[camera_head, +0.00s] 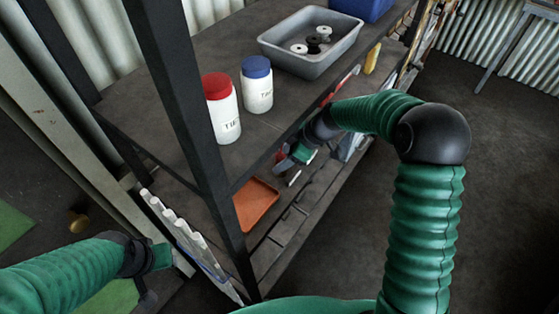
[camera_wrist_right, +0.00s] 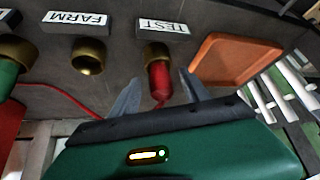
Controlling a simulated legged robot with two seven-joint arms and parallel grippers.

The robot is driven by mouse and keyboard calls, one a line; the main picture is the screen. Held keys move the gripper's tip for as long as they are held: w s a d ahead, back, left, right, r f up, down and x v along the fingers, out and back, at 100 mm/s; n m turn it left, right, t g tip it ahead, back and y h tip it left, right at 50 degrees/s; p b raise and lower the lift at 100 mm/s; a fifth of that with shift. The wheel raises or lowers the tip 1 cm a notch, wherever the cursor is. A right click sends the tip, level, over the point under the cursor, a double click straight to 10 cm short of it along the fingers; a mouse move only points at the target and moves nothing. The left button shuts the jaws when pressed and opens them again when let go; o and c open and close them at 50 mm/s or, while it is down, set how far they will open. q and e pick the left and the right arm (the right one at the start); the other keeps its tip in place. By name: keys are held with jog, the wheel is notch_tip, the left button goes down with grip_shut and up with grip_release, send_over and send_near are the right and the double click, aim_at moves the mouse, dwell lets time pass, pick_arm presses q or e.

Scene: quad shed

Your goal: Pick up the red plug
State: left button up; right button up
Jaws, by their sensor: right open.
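The red plug (camera_wrist_right: 160,82) sits in a brass socket under the TEST label (camera_wrist_right: 163,27) in the right wrist view. A red cord (camera_wrist_right: 62,97) shows to its left; where it joins the plug is hidden. My right gripper (camera_wrist_right: 159,78) is open, with one finger on each side of the plug; I cannot tell whether they touch it. In the head view my right gripper (camera_head: 287,160) reaches under the upper shelf, and the plug is not discernible there. My left gripper (camera_head: 148,268) is at the lower left, its jaws unclear.
An empty brass socket (camera_wrist_right: 88,57) is under the FARM label (camera_wrist_right: 75,18), with a green plug (camera_wrist_right: 6,75) farther left. An orange tray (camera_wrist_right: 235,58) lies to the right. The upper shelf (camera_head: 165,80) holds two bottles and a grey tub (camera_head: 345,62). A dark post (camera_head: 190,120) stands between my arms.

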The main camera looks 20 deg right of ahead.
jog(key=shift+d, duration=0.3)
jog(key=c, duration=0.5)
jog(key=shift+c, duration=1.1)
jog(key=shift+a, duration=0.2)
grip_shut()
jog(key=shift+a, duration=0.15)
pick_arm(q)
jog(key=shift+d, duration=0.15)
pick_arm(e)
jog(key=shift+r, duration=0.1)
